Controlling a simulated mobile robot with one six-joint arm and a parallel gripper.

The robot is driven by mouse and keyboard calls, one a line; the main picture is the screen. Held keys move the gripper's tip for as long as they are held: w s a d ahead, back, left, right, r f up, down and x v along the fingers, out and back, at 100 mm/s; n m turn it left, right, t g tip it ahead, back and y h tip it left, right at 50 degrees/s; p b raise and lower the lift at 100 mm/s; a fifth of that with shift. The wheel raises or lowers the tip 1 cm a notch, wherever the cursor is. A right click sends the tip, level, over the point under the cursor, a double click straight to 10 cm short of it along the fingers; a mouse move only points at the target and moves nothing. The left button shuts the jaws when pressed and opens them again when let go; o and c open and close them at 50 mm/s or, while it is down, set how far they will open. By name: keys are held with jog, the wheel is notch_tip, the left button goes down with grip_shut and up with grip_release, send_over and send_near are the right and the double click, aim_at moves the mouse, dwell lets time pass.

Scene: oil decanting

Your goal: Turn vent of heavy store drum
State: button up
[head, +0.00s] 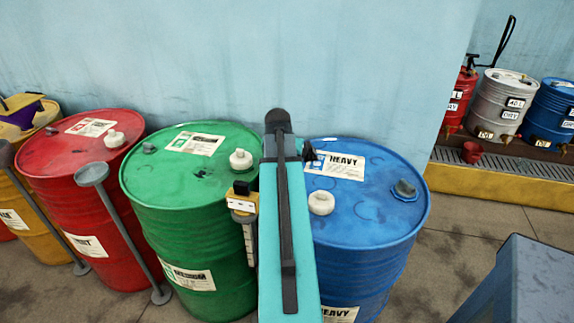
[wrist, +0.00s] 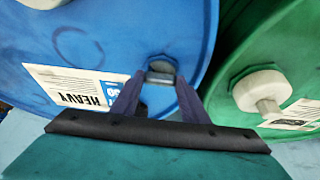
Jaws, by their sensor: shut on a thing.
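The heavy store drum (head: 372,215) is blue, with a HEAVY label (head: 346,166) on its lid. It also shows in the wrist view (wrist: 120,40). A small grey vent (wrist: 161,66) sits near the lid's rim, on the side facing the green drum. My gripper (wrist: 161,79) is shut on this vent, one dark finger on each side. In the head view my gripper (head: 309,152) shows only as a small dark part beside the teal arm, and the arm hides the vent there.
A green drum (head: 185,215) with a white cap (head: 240,160) stands close beside the blue one. The blue lid also carries a white cap (head: 321,203) and a blue-grey bung (head: 405,190). A red drum (head: 75,175) stands further left. The wall (head: 220,60) is close behind.

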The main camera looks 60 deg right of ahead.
jog(key=o, duration=1.1)
jog(key=shift+c, duration=0.2)
jog(key=shift+a+r, duration=0.1)
jog(key=shift+r, duration=0.1)
jog(key=b+v, duration=0.2)
jog(key=v, duration=1.1)
jog(key=shift+r, duration=0.15)
jog(key=shift+s+a, duration=0.1)
